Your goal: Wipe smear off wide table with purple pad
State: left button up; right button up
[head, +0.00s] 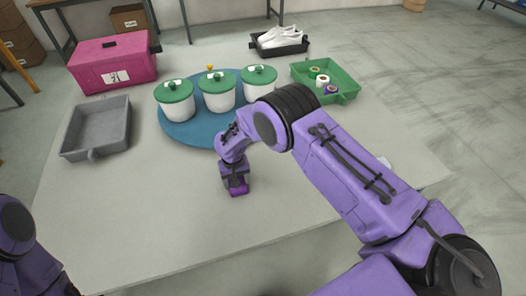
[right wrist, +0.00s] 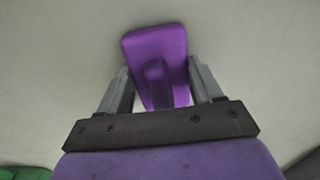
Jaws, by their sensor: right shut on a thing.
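The purple pad (right wrist: 157,52) has a raised grip and shows between the fingers in the right wrist view. My right gripper (right wrist: 160,90) is shut on that grip. In the head view the pad (head: 238,188) is at the middle of the wide grey table (head: 170,210), under my right gripper (head: 236,178). It seems to be at or just above the surface; I cannot tell if it touches. No smear is clearly visible; my right arm hides part of the table. My left arm shows at the lower left, but its gripper is not in view.
A blue round mat (head: 170,134) holds three white pots with green lids (head: 217,91) behind the pad. A grey tray (head: 97,130), pink box (head: 113,63), green tray (head: 340,78) with rolls and black tray (head: 279,48) with white shoes stand around. The front left table is clear.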

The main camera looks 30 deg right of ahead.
aim_at(267, 177)
jog(key=shift+s+d+p, duration=0.2)
jog(key=shift+s+d, duration=0.05)
jog(key=shift+d, duration=1.3)
jog(key=shift+s+d+p, duration=0.15)
jog(key=shift+s+d, duration=0.05)
jog(key=shift+d, duration=1.35)
jog(key=shift+s+d, duration=0.2)
jog(key=shift+d, duration=1.15)
jog(key=shift+s+d, duration=0.15)
jog(key=shift+d, duration=1.15)
jog(key=shift+d+r, duration=0.15)
jog(key=shift+d, duration=0.15)
notch_tip(267, 177, up, 3)
jog(key=p, duration=0.2)
jog(key=shift+r+p, duration=0.2)
jog(key=shift+p, duration=0.2)
jog(key=shift+a+r+p, duration=0.1)
jog(key=shift+r+p, duration=1.85)
jog(key=shift+r, duration=0.3)
